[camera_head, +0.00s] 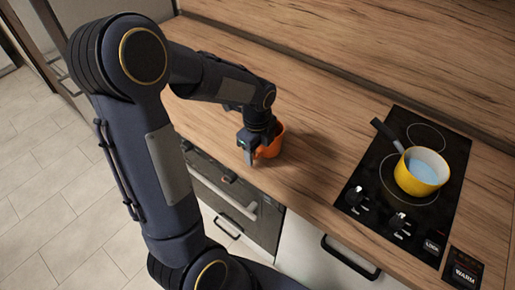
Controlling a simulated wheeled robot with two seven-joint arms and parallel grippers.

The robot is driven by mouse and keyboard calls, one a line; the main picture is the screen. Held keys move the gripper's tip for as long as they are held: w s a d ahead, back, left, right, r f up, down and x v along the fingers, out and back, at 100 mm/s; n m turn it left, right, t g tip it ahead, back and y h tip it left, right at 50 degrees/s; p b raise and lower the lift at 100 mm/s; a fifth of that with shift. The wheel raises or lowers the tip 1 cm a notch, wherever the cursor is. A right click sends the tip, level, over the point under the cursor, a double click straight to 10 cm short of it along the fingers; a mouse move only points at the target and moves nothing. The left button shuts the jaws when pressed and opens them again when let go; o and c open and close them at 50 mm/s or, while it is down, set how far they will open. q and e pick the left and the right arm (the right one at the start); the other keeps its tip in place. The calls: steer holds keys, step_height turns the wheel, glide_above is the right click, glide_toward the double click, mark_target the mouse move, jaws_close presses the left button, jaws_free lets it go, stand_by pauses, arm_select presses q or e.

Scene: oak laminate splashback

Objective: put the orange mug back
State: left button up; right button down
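The orange mug (274,146) stands on the wooden counter (325,130), close to its front edge. My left gripper (249,156) points down at the mug's left side, by what looks like its handle. The gripper and wrist cover much of the mug, including part of its rim. Only one finger shows clearly, so I cannot tell whether the gripper is shut on the mug or only beside it. My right gripper is out of view.
A black hob (398,205) lies to the right, with a yellow pot (421,186) holding something blue on it. The pot's dark handle points up-left. A small panel marked WARM (463,270) lies at lower right. Counter between mug and hob is clear.

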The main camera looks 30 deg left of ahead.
arm_select(q)
steer(key=shift+o, duration=0.3)
steer(key=shift+r, duration=0.15)
steer(key=shift+r, duration=0.25)
step_height(320, 180, up, 11)
steer(key=shift+s+f, duration=0.1)
steer(key=shift+f, duration=0.1)
steer(key=shift+r, duration=0.35)
steer(key=shift+s+r+n, duration=0.25)
steer(key=shift+s+n, duration=0.05)
steer(key=shift+s, duration=0.05)
steer(key=s+d+n+t+h, duration=0.2)
steer(key=s+d+n, duration=0.2)
steer(key=s+n, duration=0.4)
steer(key=s+d+f+n+t+h, duration=0.1)
steer(key=s+d+n+t, duration=0.2)
steer(key=s+n, duration=0.4)
steer(key=n, duration=0.5)
steer(key=shift+s+d+f+h, duration=0.15)
steer(key=shift+s+d+h, duration=0.25)
